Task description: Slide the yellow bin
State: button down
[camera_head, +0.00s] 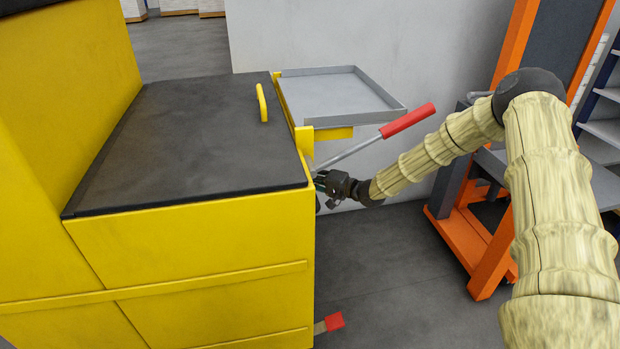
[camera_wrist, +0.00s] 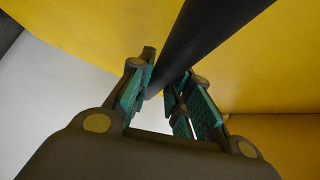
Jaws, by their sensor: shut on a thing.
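The yellow bin (camera_head: 200,255) is a large box with a dark flat top (camera_head: 190,140), filling the left and middle of the head view. Its yellow wall (camera_wrist: 90,30) fills much of the wrist view. My gripper (camera_head: 325,184) is low beside the bin's right side, below the lever. In the wrist view my gripper (camera_wrist: 168,70) has its green-padded fingers shut around a dark bar (camera_wrist: 208,35), which runs diagonally in front of the yellow wall. In the head view the bar is mostly hidden by my gripper and the bin's edge.
A grey tray (camera_head: 335,94) on a yellow support is beside the bin's top. A lever with a red grip (camera_head: 407,119) slants above my gripper. A red pedal (camera_head: 334,321) sticks out low at right. An orange frame (camera_head: 470,238) stands right; grey floor lies between.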

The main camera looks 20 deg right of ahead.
jog(key=c, duration=1.3)
grip_release()
jog(key=shift+d+f, duration=0.2)
jog(key=shift+r, duration=0.1)
jog(key=v, duration=1.2)
jog(key=shift+d, duration=0.1)
